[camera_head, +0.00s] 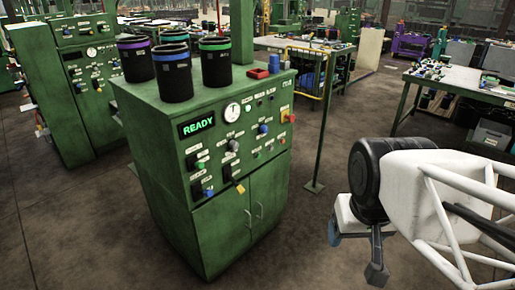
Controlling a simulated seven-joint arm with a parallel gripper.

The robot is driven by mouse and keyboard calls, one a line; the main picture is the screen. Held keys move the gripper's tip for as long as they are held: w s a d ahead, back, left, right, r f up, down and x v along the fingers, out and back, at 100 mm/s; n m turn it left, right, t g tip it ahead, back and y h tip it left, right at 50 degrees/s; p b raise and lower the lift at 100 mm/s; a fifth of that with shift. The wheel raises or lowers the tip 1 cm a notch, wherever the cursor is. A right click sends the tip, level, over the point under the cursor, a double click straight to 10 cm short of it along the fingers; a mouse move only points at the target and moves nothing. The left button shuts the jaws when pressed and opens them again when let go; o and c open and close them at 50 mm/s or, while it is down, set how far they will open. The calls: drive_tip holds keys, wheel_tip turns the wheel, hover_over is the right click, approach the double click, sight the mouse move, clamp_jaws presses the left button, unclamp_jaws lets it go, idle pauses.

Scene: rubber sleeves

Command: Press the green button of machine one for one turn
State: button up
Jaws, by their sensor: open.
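A green machine cabinet (215,150) stands in the middle, with a lit READY display (197,126), a round gauge (232,112) and several knobs and buttons on its sloped panel. A small green control (200,165) shows at the panel's lower left; its exact shape is too small to tell. I cannot read which machine is number one. My gripper (355,258) is at the lower right, open and empty, pointing down. It is well to the right of the panel and touches nothing.
Several black sleeves with coloured bands (174,70) stand on the cabinet top beside a small red object (258,73). A thin green post (318,150) stands right of the cabinet. Another green machine (75,85) is at left, a worktable (465,88) at right. The floor between cabinet and gripper is clear.

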drive_tip(key=shift+c, duration=0.4)
clamp_jaws()
idle(1.3)
